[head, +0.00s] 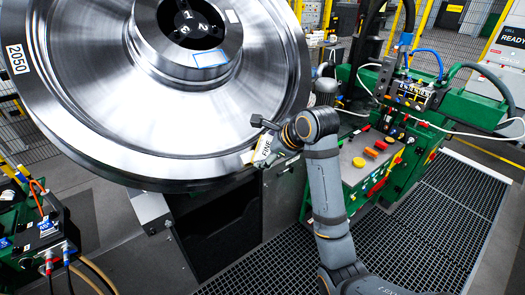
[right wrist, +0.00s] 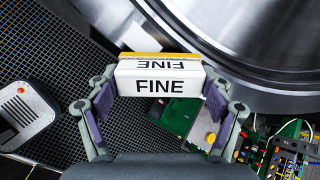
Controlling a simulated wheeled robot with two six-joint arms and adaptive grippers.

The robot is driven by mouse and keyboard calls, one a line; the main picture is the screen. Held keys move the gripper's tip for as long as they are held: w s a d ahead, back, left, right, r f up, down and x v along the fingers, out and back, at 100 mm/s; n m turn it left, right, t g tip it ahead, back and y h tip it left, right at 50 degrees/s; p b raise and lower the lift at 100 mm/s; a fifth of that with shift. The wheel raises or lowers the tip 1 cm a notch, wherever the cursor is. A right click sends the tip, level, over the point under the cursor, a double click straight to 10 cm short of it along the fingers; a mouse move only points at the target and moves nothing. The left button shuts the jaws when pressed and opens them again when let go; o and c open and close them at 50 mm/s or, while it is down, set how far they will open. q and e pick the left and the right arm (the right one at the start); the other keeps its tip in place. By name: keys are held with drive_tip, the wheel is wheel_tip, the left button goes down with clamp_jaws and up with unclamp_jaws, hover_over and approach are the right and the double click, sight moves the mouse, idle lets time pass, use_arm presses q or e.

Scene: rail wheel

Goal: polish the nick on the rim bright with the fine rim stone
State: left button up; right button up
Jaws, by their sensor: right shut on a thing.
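The big steel rail wheel (head: 130,125) fills the upper left of the head view, its bright face tilted towards me and marked 2050. My right gripper (head: 264,148) is shut on the fine rim stone (right wrist: 158,84), a white block lettered FINE with a yellow strip along its far edge. In the head view the stone (head: 261,153) is at the wheel's lower right rim. In the right wrist view the fingers (right wrist: 160,92) grip its two ends, and the rim (right wrist: 235,85) lies just beyond it. I cannot tell whether they touch. I cannot make out the nick. My left gripper is not in view.
A green machine with a panel of coloured buttons (head: 372,152) stands right of my right arm. Cables and hoses hang behind it. Dark grating (head: 425,235) covers the floor at the lower right. A cabled unit (head: 45,232) stands at the lower left.

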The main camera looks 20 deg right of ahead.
drive_tip(key=shift+v, duration=2.6)
drive_tip(key=shift+s, duration=0.1)
